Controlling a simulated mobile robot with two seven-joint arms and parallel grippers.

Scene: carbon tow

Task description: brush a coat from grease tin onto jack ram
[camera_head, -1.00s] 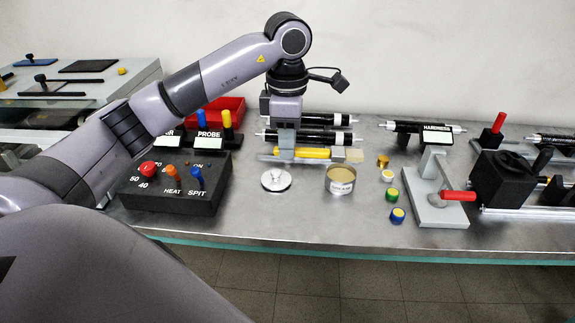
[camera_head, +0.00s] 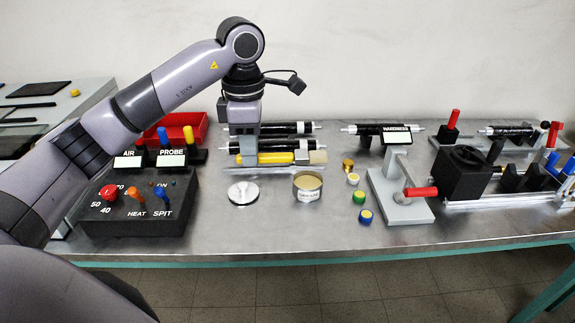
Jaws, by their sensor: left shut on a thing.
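The grease tin (camera_head: 307,188) stands open on the metal bench, with pale grease inside and a label on its front. Its silver lid (camera_head: 243,193) lies to its left. My left gripper (camera_head: 247,152) points down behind the lid and is shut on the yellow handle of a brush (camera_head: 272,158). The brush lies level, its pale block-like end to the right, close to the bench; I cannot tell if it touches. The fingertips are partly hidden. I cannot clearly pick out the jack ram among the fixtures at right. My right gripper is not in view.
A black control box (camera_head: 130,210) with knobs stands at left, a red bin (camera_head: 180,128) behind it. Black rollers (camera_head: 285,128) lie behind the brush. Small coloured caps (camera_head: 365,215), a grey stand with a red handle (camera_head: 400,195) and a black block (camera_head: 468,172) stand right of the tin.

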